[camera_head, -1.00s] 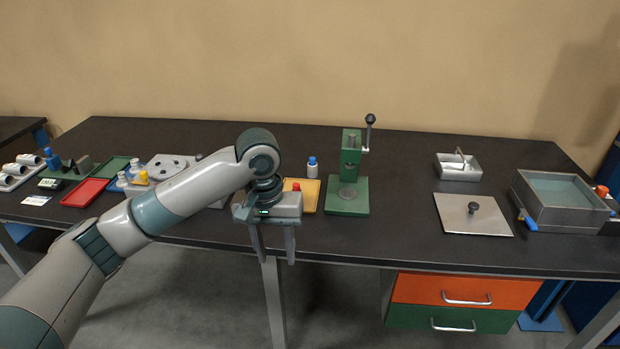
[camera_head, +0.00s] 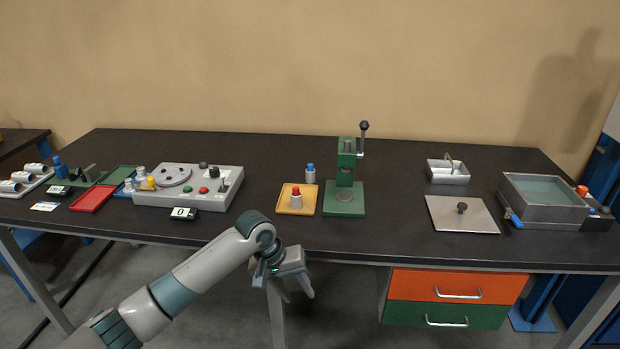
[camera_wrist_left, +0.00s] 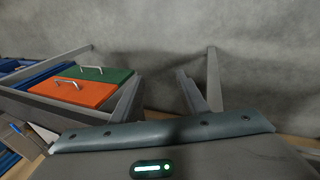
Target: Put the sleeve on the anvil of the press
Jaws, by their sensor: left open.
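The green press (camera_head: 346,160) stands near the middle of the table, with a dark-knobbed lever at its upper right. Its anvil (camera_head: 343,196) is a round grey disc on the green base, and nothing visible sits on it. Several pale hollow cylinders (camera_head: 15,185), which look like sleeves, lie on a tray at the far left; I cannot tell whether the task's sleeve is among them. My left gripper (camera_head: 295,291) is open and empty, in front of the table edge and below the tabletop. Its fingers also show in the left wrist view (camera_wrist_left: 160,82). My right gripper is not in view.
A grey control box (camera_head: 150,196) is further left.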

